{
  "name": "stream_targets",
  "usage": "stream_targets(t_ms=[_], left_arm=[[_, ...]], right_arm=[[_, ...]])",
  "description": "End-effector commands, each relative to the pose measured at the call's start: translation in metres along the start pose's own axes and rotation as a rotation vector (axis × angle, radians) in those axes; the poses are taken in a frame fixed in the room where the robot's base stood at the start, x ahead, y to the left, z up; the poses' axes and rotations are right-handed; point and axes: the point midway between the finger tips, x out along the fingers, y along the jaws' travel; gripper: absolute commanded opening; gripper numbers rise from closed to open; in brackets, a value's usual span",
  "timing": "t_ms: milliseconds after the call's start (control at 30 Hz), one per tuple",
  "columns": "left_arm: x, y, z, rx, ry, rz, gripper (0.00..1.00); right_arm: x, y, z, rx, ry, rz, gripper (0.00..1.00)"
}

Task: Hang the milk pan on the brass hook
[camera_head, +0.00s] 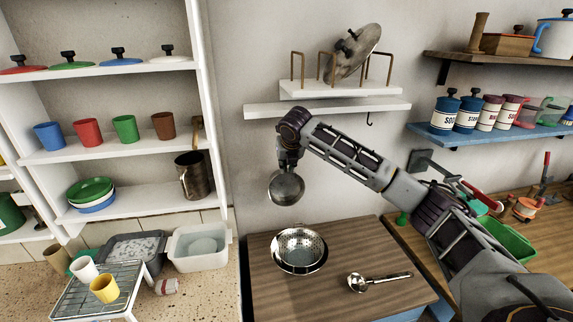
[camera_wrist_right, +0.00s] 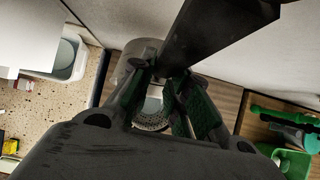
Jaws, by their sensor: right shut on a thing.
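The milk pan (camera_head: 286,188) is a small dark metal pan hanging below my right gripper (camera_head: 287,163) in the head view. The right gripper points down and is shut on its handle. In the right wrist view a dark bar, which looks like the pan's handle (camera_wrist_right: 215,40), runs up past the fingers (camera_wrist_right: 168,100). Part of the grey pan (camera_wrist_right: 138,58) seems to show beyond them. A small hook (camera_head: 370,119), dark in this light, hangs under the lower white wall shelf, right of and above the pan, apart from it. My left gripper is out of view.
A colander (camera_head: 299,250) and a metal scoop (camera_head: 378,281) lie on the wooden counter (camera_head: 340,256) below the pan. The white wall shelf (camera_head: 262,111) is just above my right wrist. A tall shelving unit (camera_head: 203,60) stands left. Wall between pan and hook is partly behind my arm.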

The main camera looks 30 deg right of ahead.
Motion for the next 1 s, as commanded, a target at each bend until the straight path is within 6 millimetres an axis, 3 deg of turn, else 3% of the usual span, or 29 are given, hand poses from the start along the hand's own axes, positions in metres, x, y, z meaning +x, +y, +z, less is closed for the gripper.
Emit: stream_targets(t_ms=[467, 500, 633, 867, 1000], left_arm=[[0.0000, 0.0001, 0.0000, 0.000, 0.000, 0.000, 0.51], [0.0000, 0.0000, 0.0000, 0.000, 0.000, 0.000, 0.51], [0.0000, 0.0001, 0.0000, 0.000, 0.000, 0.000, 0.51], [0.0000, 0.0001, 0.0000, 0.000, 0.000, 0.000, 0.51], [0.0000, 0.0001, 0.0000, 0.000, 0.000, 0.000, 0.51]], right_arm=[[-0.0008, 0.0000, 0.0006, 0.001, -0.001, 0.001, 0.00], [-0.0008, 0.0000, 0.0006, 0.001, -0.001, 0.001, 0.23], [-0.0007, 0.0000, 0.0005, 0.000, -0.001, 0.000, 0.39], [-0.0003, -0.0001, 0.0001, 0.000, 0.000, 0.000, 0.43], [0.0003, -0.0001, -0.0005, 0.000, 0.001, 0.000, 0.58]])
